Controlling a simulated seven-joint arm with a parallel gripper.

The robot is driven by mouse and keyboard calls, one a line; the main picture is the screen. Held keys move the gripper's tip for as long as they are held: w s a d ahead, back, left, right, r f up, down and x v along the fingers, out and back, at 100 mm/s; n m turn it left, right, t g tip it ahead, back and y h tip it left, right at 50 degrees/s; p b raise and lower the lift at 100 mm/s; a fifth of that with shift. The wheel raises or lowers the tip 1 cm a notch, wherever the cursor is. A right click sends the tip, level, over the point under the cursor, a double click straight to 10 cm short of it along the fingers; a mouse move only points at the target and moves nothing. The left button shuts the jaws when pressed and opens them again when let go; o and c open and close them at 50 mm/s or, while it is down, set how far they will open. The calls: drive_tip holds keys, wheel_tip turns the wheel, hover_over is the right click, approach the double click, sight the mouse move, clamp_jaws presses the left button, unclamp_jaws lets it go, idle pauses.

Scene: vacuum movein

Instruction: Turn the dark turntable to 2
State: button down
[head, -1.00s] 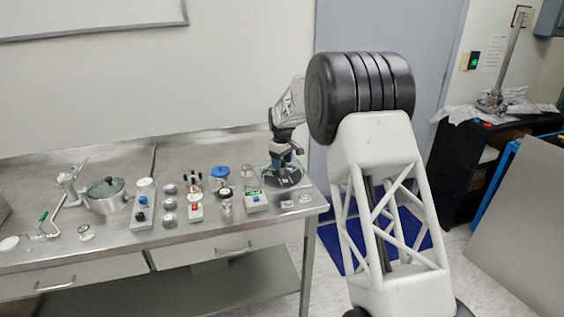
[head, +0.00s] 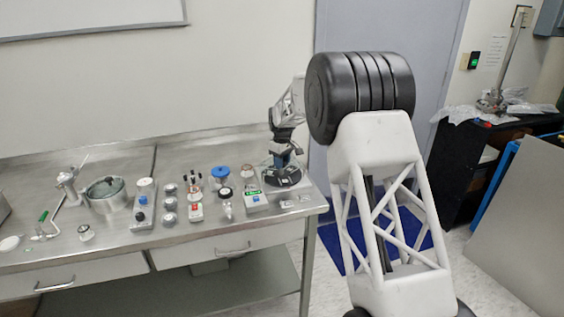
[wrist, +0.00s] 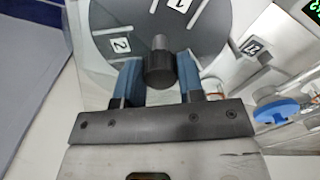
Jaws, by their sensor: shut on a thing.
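The dark turntable (wrist: 205,38) is a round dark disc with pale raised bars, a white label reading 2 at its left and one reading 1 at its top in the wrist view. It also shows on the bench's right end in the head view (head: 283,183). A dark upright knob (wrist: 160,70) stands on the disc near its edge. My gripper (wrist: 158,76) is shut on this knob, with a blue finger on each side. In the head view my gripper (head: 283,160) is low over the turntable and hides part of it.
A device with a green display (head: 254,198) stands close left of the turntable. A blue-topped item (head: 220,171), a switch box (head: 143,205) and a lidded pot (head: 105,193) are farther left. Small pale tags (head: 288,204) lie near the bench's front right corner.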

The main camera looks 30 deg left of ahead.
drive_tip(key=m, duration=0.6)
drive_tip(key=shift+m, duration=0.3)
drive_tip(key=m, duration=0.5)
drive_tip(key=shift+a+r, duration=0.1)
drive_tip(key=m, duration=0.5)
drive_tip(key=shift+m, duration=0.4)
drive_tip(key=m, duration=0.6)
drive_tip(key=c, duration=0.7)
unclamp_jaws()
drive_tip(key=shift+c, duration=0.2)
